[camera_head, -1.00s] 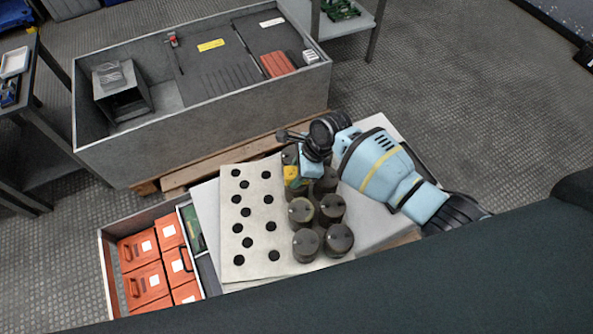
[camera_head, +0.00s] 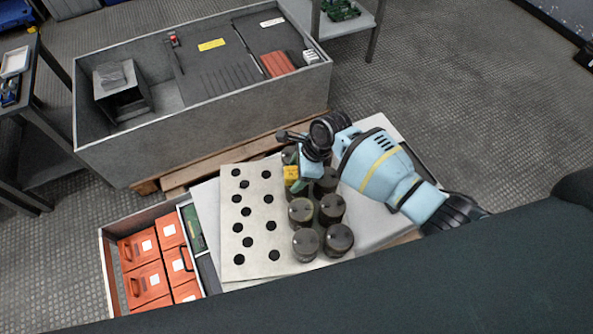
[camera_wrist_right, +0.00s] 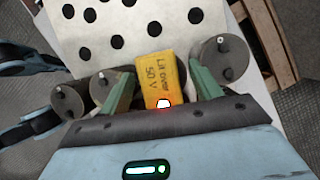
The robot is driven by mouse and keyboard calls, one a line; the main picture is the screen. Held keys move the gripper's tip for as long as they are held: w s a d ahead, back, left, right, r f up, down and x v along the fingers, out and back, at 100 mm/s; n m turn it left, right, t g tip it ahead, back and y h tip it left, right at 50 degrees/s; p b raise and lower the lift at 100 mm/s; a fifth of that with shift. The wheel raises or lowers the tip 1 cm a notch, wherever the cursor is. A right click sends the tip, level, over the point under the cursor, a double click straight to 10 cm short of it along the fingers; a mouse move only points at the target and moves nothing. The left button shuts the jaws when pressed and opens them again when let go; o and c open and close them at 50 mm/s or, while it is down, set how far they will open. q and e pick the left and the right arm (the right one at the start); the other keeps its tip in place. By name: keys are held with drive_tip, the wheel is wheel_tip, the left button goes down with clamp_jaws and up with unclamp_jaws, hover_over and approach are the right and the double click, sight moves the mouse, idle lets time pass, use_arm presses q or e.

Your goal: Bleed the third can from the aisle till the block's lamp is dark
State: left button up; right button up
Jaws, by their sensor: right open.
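A yellow block (camera_wrist_right: 159,78) marked "Lit over 50 V" stands among dark round cans, and in the head view the block (camera_head: 291,173) shows at the far end of the cans. Its lamp (camera_wrist_right: 163,103) glows white with a red rim. My right gripper (camera_wrist_right: 162,68) is open, its green fingers on either side of the block with small gaps. In the head view the right gripper (camera_head: 296,172) is partly hidden by its own wrist. A dark can behind the block is mostly hidden. Other cans (camera_head: 301,211) stand in two rows. My left gripper is not in view.
A white board with black holes (camera_head: 250,212) lies left of the cans. A drawer of orange cases (camera_head: 145,285) is further left. A large grey crate (camera_head: 200,135) stands beyond. Cans also flank the gripper in the wrist view (camera_wrist_right: 222,62).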

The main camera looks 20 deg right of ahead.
drive_tip(key=p+v, duration=0.2)
drive_tip(key=v, duration=0.4)
drive_tip(key=shift+d+r, duration=0.1)
drive_tip(key=shift+r, duration=0.25)
drive_tip(key=shift+s+d+r, duration=0.1)
drive_tip(key=shift+d+r, duration=0.1)
drive_tip(key=shift+r, duration=0.3)
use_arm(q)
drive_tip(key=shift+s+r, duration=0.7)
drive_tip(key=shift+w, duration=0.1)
